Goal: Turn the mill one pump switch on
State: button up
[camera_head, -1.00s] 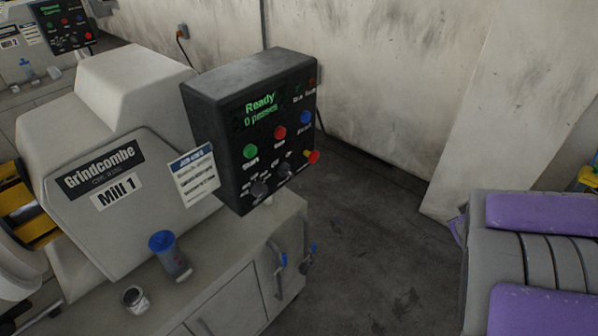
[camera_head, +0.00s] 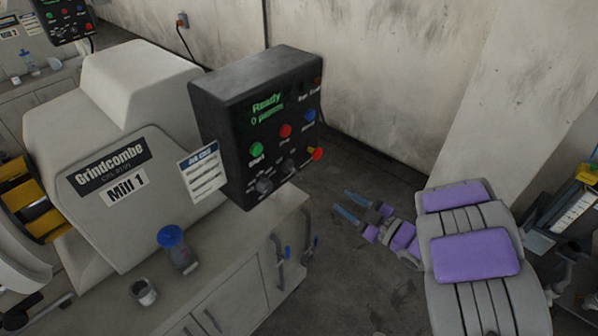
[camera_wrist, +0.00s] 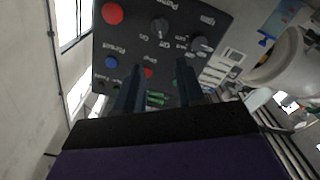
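The Mill 1 control box (camera_head: 225,130) is black, with a screen reading "Ready, 0 passes". On its lower face are two dark knobs. The one nearer the red-and-yellow stop button is the pump switch (camera_head: 290,167). My wrist view shows the panel upside down, with the pump switch (camera_wrist: 158,28) beside "Pump" and "On" lettering. Its exact setting is hard to tell. My gripper (camera_head: 343,203) is to the right of the box and below it, apart from it. In the wrist view my gripper (camera_wrist: 158,85) has its two fingers apart with nothing held between them.
The mill body (camera_head: 130,175) stands left of the box, with a job card (camera_head: 203,173) between. A blue-lidded container (camera_head: 177,249) and a small jar (camera_head: 143,292) sit on the cabinet top. A wall (camera_head: 365,80) is behind. The floor right of the cabinet is open.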

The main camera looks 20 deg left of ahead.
aim_at(295, 171)
jog(key=b+x, duration=0.2)
jog(key=x, duration=1.5)
jog(key=shift+w+a+b, duration=0.1)
jog(key=shift+b, duration=0.25)
grip_shut()
